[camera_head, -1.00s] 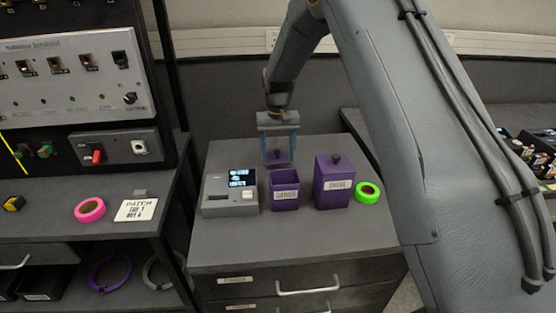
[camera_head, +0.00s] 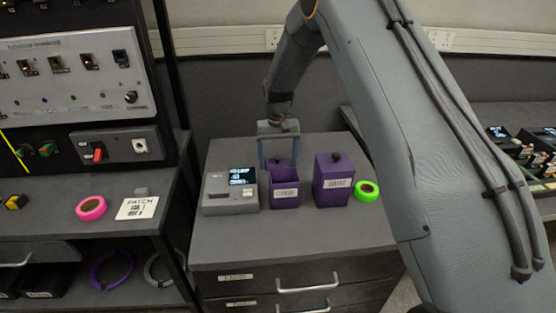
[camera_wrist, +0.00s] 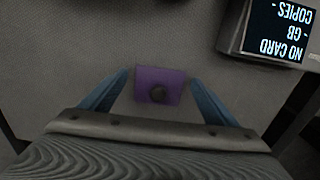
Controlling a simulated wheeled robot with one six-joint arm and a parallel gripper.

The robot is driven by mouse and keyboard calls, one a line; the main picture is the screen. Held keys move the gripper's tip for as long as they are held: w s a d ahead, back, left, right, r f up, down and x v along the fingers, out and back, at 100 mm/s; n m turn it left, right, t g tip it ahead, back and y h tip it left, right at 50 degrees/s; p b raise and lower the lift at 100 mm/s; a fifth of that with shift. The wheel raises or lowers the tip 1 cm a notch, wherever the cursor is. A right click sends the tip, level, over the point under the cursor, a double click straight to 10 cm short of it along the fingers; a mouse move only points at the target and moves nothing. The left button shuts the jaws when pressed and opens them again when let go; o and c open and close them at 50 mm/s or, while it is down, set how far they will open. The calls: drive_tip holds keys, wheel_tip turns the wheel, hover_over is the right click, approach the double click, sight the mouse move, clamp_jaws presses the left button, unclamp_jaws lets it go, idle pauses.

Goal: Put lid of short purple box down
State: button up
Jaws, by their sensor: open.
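The short purple box (camera_head: 285,194) stands on the cabinet top in the head view, with its top open. Its lid, a purple square with a dark round knob, lies behind the box and is partly hidden by it in the head view (camera_head: 281,163). In the wrist view the lid (camera_wrist: 171,77) lies flat on the grey surface. My gripper (camera_head: 279,163) is open, pointing down behind the box. Its blue fingers stand on either side of the lid, with gaps showing on both sides in the wrist view (camera_wrist: 161,78).
A taller purple box (camera_head: 333,186) with its lid on stands right of the short one, then a green tape roll (camera_head: 367,191). A grey card device (camera_head: 230,201) with a screen stands close on the left. The cabinet top (camera_head: 290,238) is clear in front.

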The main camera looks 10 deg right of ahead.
sight(278, 166)
wheel_tip(278, 166, up, 12)
drive_tip(key=b, duration=0.3)
drive_tip(key=shift+r, duration=0.2)
